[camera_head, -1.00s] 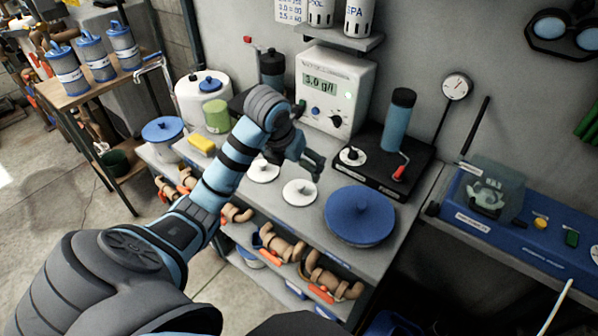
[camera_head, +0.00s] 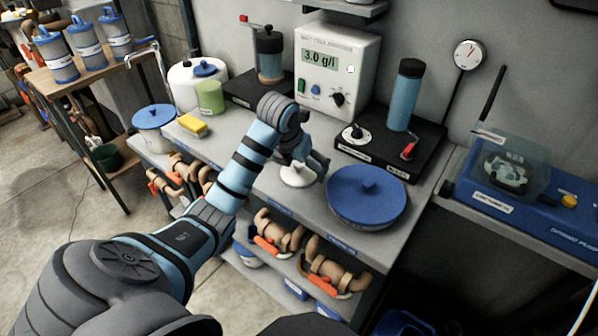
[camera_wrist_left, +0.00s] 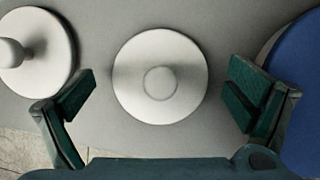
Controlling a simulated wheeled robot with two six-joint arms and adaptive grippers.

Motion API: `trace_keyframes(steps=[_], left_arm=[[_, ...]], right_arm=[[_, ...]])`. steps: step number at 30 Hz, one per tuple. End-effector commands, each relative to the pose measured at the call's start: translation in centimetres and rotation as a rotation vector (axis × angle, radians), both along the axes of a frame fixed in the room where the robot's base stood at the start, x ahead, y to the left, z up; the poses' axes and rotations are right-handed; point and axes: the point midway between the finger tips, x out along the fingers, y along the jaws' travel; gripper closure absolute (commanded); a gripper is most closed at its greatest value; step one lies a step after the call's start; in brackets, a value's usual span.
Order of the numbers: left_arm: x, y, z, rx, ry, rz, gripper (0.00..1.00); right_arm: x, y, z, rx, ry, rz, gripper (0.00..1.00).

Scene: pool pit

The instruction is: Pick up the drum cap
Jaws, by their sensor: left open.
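A white round cap with a central knob (camera_head: 297,175) lies flat on the grey bench, partly covered by my left gripper (camera_head: 306,162). In the left wrist view this cap (camera_wrist_left: 133,82) sits between the two spread green fingers of the gripper (camera_wrist_left: 163,95), clear of both. The gripper is open and empty, above the cap. A second white knobbed cap (camera_wrist_left: 50,75) lies to the left in the wrist view; in the head view my arm hides it. Which one is the drum cap is not marked. My right gripper is out of view.
A large blue lid (camera_head: 367,195) lies close right of the cap, its edge also in the wrist view (camera_wrist_left: 305,105). A black stand with a blue cylinder (camera_head: 404,95), a meter box (camera_head: 335,65) and a yellow sponge (camera_head: 192,125) are on the bench.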

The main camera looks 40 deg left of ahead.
Motion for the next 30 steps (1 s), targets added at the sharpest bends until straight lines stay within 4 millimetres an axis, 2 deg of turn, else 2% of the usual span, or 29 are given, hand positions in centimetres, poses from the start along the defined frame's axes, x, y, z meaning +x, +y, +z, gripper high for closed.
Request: trace_keyframes(steps=[1, 10, 15, 30], left_arm=[[0.00, 0.00, 0.01, 0.000, 0.000, 0.000, 0.14], [-0.04, 0.00, -0.03, 0.000, 0.002, 0.000, 0.62], [-0.09, 0.00, -0.11, 0.000, 0.004, 0.001, 0.69], [-0.25, 0.08, -0.31, 0.000, 0.010, 0.004, 0.77]], right_arm=[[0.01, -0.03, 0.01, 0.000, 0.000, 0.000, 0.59], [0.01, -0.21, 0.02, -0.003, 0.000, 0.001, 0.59], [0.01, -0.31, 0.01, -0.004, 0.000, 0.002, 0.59], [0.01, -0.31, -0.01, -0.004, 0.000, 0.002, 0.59]])
